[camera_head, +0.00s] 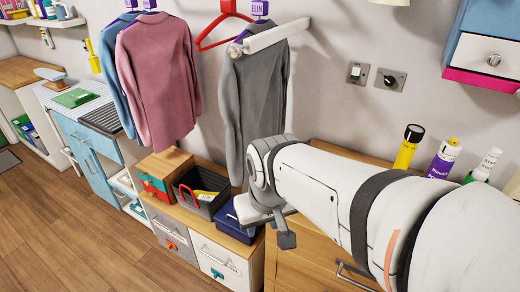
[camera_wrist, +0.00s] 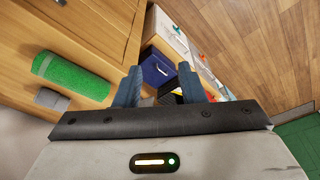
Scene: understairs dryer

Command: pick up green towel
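A rolled green towel (camera_wrist: 70,76) lies on the pale wooden surface at the left of the wrist view. A smaller grey roll (camera_wrist: 51,99) lies beside it. My gripper (camera_wrist: 159,68) is open, with its two dark blue fingers apart and nothing held between them. The green roll is to the left of the fingers and apart from them. In the head view my arm covers part of the wooden cabinet top, and this roll does not show. A flat green thing (camera_head: 75,98) lies on the far left counter; I cannot tell whether it is cloth.
A dark blue box (camera_head: 232,219) and a dark grey bin (camera_head: 201,191) stand on the low drawer unit. Jackets hang above, with a grey one (camera_head: 253,100) close behind my arm. Bottles, one yellow and black (camera_head: 408,148), stand at right. The wooden floor (camera_head: 70,235) at left is clear.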

